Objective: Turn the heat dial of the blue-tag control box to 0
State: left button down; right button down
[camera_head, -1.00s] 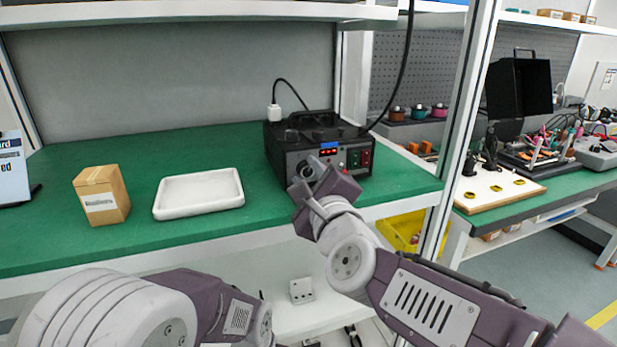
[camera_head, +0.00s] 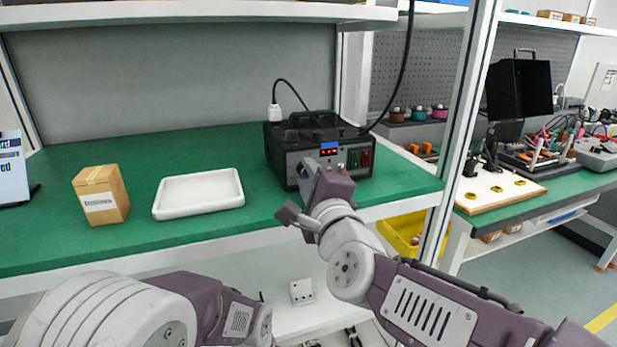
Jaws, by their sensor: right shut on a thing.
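The black control box (camera_head: 284,165) stands on the green bench, with a blue tag (camera_head: 330,145) and a red lit display on its front. My right gripper (camera_head: 308,168) is at the left part of the front panel, shut on what appears to be the heat dial. The gripper hides the dial, so its pointer and marks cannot be read. My left arm shows at the bottom left, away from the box; its gripper is not in view.
A white tray (camera_head: 199,209) and a cardboard box (camera_head: 102,195) stand left on the green bench (camera_head: 130,150). A white post (camera_head: 466,130) rises on the right.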

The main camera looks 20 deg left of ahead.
jog(key=n, duration=0.4)
jog(key=shift+f, duration=0.15)
jog(key=n, duration=0.3)
jog(key=shift+n+b, duration=0.3)
jog(key=shift+n, duration=0.1)
jog(key=n+y, duration=0.1)
jog(key=n, duration=0.5)
jog(key=shift+w+d+n, duration=0.1)
jog(key=shift+d+n, duration=0.05)
jog(key=shift+n, duration=0.25)
jog(key=n, duration=0.7)
jog(key=shift+g+y, duration=0.4)
jog(key=n, duration=0.5)
jog(key=shift+w+d+n+g, duration=0.1)
jog(key=shift+n+g, duration=0.3)
jog(key=c, duration=1.4)
grip_release()
jog(key=shift+c, duration=0.2)
